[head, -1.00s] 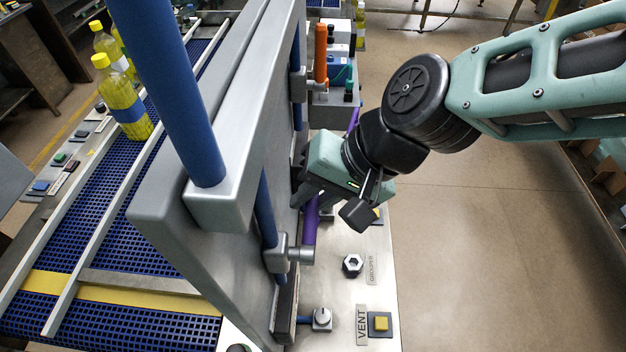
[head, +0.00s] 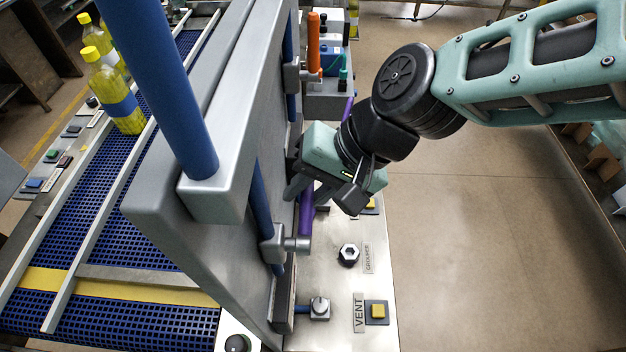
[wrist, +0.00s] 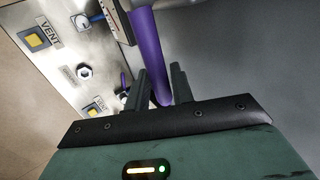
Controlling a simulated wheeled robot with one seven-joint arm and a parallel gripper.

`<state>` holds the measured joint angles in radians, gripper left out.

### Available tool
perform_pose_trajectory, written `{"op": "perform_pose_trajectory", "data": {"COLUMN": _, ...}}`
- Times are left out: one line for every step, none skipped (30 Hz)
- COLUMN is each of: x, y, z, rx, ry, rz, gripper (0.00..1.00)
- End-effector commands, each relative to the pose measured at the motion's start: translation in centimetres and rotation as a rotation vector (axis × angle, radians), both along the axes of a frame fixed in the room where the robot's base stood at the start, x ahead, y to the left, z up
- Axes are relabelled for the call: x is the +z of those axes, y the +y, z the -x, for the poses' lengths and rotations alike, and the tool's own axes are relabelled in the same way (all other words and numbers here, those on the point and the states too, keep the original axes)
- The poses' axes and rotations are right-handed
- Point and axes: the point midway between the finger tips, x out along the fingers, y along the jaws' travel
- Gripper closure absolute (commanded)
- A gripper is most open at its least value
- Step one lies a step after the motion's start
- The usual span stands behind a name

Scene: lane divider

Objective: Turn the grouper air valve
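A dark hexagonal fitting with a pale centre (head: 349,255) sits on the steel panel beside a label that reads GROUPER (head: 369,258). It also shows in the wrist view (wrist: 84,72), left of the fingers, its pointing direction unclear. My gripper (head: 309,193) is above and left of it in the head view, apart from it. The fingers are open. In the wrist view, my gripper (wrist: 160,75) has one finger on each side of the lower end of a purple bar (wrist: 148,40). I cannot tell whether they touch it. The bar also shows in the head view (head: 306,217).
A steel guard frame (head: 190,250) with blue rods stands left of the panel. A VENT label (head: 359,312), a yellow button (head: 377,311) and a small knob (head: 319,307) are at the panel's front. Bottles (head: 112,92) stand on the blue conveyor. The floor (head: 480,240) right is clear.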

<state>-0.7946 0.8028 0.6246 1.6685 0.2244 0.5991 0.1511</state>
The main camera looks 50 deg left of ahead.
Motion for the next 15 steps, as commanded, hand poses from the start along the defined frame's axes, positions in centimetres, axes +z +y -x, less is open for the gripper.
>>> {"op": "perform_pose_trajectory", "data": {"x": 0.0, "y": 0.0, "z": 0.0, "rx": 0.0, "ry": 0.0, "rz": 0.0, "gripper": 0.76}}
{"op": "perform_pose_trajectory", "data": {"x": 0.0, "y": 0.0, "z": 0.0, "rx": 0.0, "ry": 0.0, "rz": 0.0, "gripper": 0.76}}
{"op": "perform_pose_trajectory", "data": {"x": 0.1, "y": 0.0, "z": 0.0, "rx": -0.001, "ry": -0.001, "rz": -0.001, "gripper": 0.76}}
{"op": "perform_pose_trajectory", "data": {"x": 0.1, "y": 0.0, "z": -0.1, "rx": -0.001, "ry": -0.001, "rz": -0.001, "gripper": 0.76}}
{"op": "perform_pose_trajectory", "data": {"x": 0.2, "y": -0.1, "z": -0.2, "rx": -0.001, "ry": -0.001, "rz": -0.001, "gripper": 0.76}}
{"op": "perform_pose_trajectory", "data": {"x": 0.4, "y": -0.1, "z": -0.3, "rx": -0.001, "ry": -0.001, "rz": -0.001, "gripper": 0.76}}
{"op": "perform_pose_trajectory", "data": {"x": 0.6, "y": -0.2, "z": -0.5, "rx": -0.002, "ry": -0.001, "rz": -0.003, "gripper": 0.76}}
{"op": "perform_pose_trajectory", "data": {"x": 0.8, "y": -0.3, "z": -0.7, "rx": -0.004, "ry": -0.002, "rz": -0.003, "gripper": 0.76}}
{"op": "perform_pose_trajectory", "data": {"x": 1.3, "y": -0.5, "z": -0.9, "rx": -0.003, "ry": -0.002, "rz": -0.004, "gripper": 0.76}}
{"op": "perform_pose_trajectory", "data": {"x": 1.7, "y": -0.7, "z": -1.2, "rx": -0.003, "ry": -0.002, "rz": -0.004, "gripper": 0.76}}
{"op": "perform_pose_trajectory", "data": {"x": 2.1, "y": -0.9, "z": -1.4, "rx": -0.004, "ry": -0.004, "rz": -0.005, "gripper": 0.76}}
{"op": "perform_pose_trajectory", "data": {"x": 2.8, "y": -1.2, "z": -1.8, "rx": -0.005, "ry": -0.004, "rz": -0.005, "gripper": 0.76}}
{"op": "perform_pose_trajectory", "data": {"x": 3.3, "y": -1.4, "z": -2.1, "rx": -0.004, "ry": -0.003, "rz": -0.005, "gripper": 0.76}}
{"op": "perform_pose_trajectory", "data": {"x": 3.9, "y": -1.6, "z": -2.5, "rx": -0.005, "ry": -0.004, "rz": -0.006, "gripper": 0.76}}
{"op": "perform_pose_trajectory", "data": {"x": 4.7, "y": -2.0, "z": -2.9, "rx": -0.004, "ry": -0.004, "rz": -0.005, "gripper": 0.76}}
